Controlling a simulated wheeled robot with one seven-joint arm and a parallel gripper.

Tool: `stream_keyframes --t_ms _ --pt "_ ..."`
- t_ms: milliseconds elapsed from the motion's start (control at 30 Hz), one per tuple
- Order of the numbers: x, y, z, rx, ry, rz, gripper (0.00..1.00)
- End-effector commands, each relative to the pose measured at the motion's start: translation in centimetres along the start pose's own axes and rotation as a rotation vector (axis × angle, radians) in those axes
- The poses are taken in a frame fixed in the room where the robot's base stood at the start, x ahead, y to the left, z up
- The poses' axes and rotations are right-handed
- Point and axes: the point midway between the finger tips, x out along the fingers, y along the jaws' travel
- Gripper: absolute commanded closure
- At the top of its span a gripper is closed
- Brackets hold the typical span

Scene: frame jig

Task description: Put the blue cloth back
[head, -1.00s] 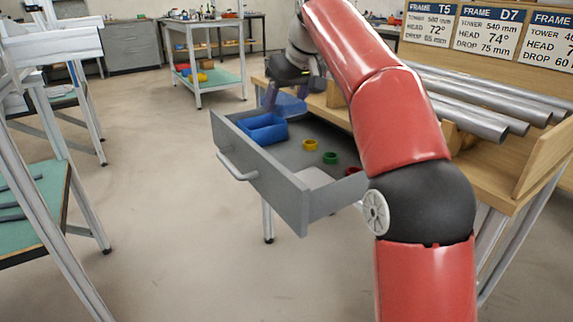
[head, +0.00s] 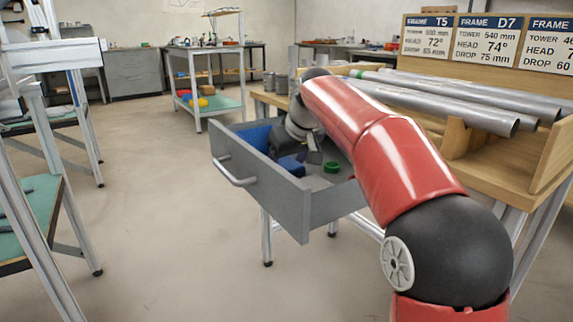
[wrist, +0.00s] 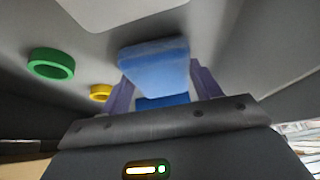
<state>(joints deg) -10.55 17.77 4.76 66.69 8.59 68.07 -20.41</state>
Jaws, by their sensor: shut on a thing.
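The blue cloth (wrist: 155,66) is a folded, pad-like piece between the two purple fingers of my gripper (wrist: 163,88) in the wrist view. My gripper is shut on it. In the head view my gripper (head: 301,163) reaches down inside the open grey drawer (head: 270,189), and the cloth (head: 289,166) shows as a dark blue patch beside it. Whether the cloth touches the drawer floor I cannot tell. A blue tray (head: 258,134) in the drawer's far left part is partly hidden by my wrist.
A green ring (head: 331,167) lies on the drawer floor; a yellow ring (wrist: 100,92) shows in the wrist view, near a pale flat patch (wrist: 118,8). The wooden bench (head: 500,186) with metal tubes (head: 440,105) stands right of the drawer.

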Motion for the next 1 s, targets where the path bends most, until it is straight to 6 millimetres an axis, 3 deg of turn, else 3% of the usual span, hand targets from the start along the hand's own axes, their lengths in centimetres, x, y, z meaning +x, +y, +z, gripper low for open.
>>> stream_keyframes --t_ms 133,167,333,667,767,1000 --pt "0.1 0.0 0.1 0.000 -0.001 0.000 0.67" --pt "0.1 0.0 0.1 0.000 -0.001 0.000 0.36" --pt "0.1 0.0 0.0 0.000 -0.001 0.000 0.15" --pt "-0.3 0.0 -0.1 0.000 0.000 0.000 0.15" --pt "-1.6 0.0 -0.1 0.001 0.001 0.000 0.15" --pt "-6.7 0.0 -0.2 0.001 0.003 0.001 0.15"
